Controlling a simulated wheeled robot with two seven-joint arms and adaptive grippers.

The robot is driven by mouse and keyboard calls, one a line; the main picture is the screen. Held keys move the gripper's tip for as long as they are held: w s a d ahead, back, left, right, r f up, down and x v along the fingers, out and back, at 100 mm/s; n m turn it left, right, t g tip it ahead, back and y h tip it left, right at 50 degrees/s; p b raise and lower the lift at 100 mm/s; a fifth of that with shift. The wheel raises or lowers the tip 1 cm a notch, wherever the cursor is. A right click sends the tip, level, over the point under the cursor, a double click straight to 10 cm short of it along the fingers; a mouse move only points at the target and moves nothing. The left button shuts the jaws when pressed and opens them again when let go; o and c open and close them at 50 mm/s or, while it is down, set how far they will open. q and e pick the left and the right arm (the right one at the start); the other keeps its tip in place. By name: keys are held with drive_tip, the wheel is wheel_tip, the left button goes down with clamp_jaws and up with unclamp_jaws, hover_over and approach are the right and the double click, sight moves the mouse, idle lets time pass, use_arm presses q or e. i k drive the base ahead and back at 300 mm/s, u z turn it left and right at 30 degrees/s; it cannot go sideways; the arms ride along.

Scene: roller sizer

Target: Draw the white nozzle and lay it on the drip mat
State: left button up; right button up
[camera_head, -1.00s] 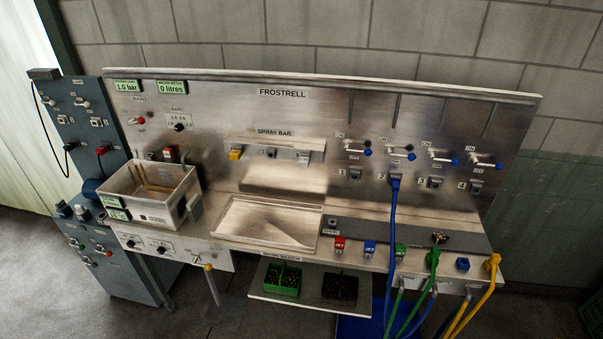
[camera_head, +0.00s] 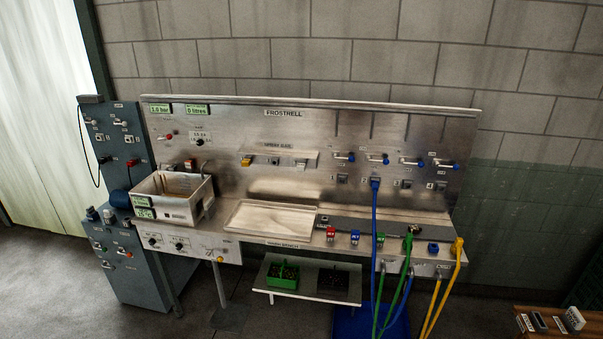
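A steel wash bench labelled FROSTRELL stands against the wall. Its spray bar (camera_head: 284,153) carries a small yellow nozzle (camera_head: 247,161) at the left end and paler fittings (camera_head: 300,164) at the middle and right. They are too small for me to tell which is white. A dark flat strip (camera_head: 345,224) lies along the right part of the bench top; I cannot tell whether it is the drip mat. Neither of my grippers is in view.
A steel basin (camera_head: 158,203) and shallow tray (camera_head: 268,219) occupy the bench's left and middle. Blue, green and yellow hoses (camera_head: 443,290) hang at its right front. A lower shelf (camera_head: 310,284) juts out. A wooden table (camera_head: 560,312) with small blocks stands lower right.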

sight(300, 167)
drive_tip(key=u, duration=0.4)
drive_tip(key=i, duration=0.45)
drive_tip(key=u, duration=1.15)
drive_tip(key=i, duration=2)
drive_tip(key=z, duration=1.05)
drive_tip(key=i, duration=0.85)
drive_tip(key=z, duration=1)
